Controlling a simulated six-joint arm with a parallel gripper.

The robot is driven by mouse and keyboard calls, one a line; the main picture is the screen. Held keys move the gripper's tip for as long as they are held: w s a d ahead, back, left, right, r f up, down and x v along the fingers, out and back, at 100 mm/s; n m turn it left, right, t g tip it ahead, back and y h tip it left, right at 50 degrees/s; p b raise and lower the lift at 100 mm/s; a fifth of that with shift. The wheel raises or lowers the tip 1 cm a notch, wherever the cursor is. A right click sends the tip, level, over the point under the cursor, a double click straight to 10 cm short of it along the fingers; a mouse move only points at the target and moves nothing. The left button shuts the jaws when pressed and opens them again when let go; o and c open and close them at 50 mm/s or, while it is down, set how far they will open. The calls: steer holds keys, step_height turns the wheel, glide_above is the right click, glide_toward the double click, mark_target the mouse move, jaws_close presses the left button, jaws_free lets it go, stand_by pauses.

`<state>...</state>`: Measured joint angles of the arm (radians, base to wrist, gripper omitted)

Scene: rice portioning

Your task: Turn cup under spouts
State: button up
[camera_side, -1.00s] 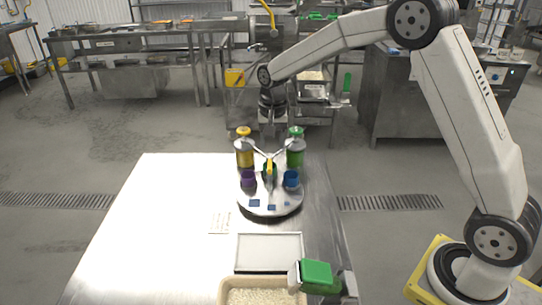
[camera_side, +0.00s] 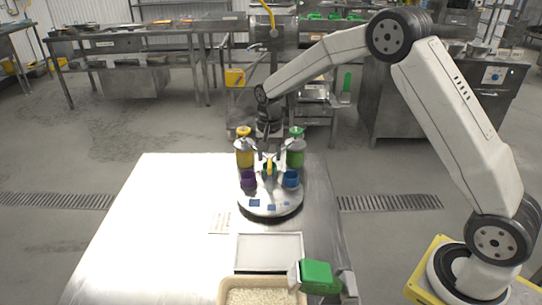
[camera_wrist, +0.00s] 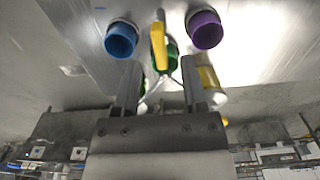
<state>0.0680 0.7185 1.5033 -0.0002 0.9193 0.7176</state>
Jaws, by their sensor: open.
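A round grey turntable (camera_side: 262,211) stands on the steel table and carries a purple cup (camera_side: 248,179) at left and a blue cup (camera_side: 291,179) at right. Between them a yellow handle (camera_side: 269,168) stands up at the turntable's middle. The wrist view shows the blue cup (camera_wrist: 121,40), the purple cup (camera_wrist: 205,30) and the yellow handle (camera_wrist: 158,46). My gripper (camera_side: 267,155) points down just above and behind the handle. Its fingers (camera_wrist: 161,72) are open and empty in the wrist view. The finger tips partly overlap the spouts in the side view.
A yellow-lidded dispenser (camera_side: 244,152) and a green-lidded dispenser (camera_side: 296,150) stand close behind the turntable, with spouts angled inward. The table's left side (camera_side: 150,235) is clear.

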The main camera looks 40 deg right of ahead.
mark_target(270, 178)
steer(key=shift+f, duration=1.4)
jaws_close()
stand_by(0.5)
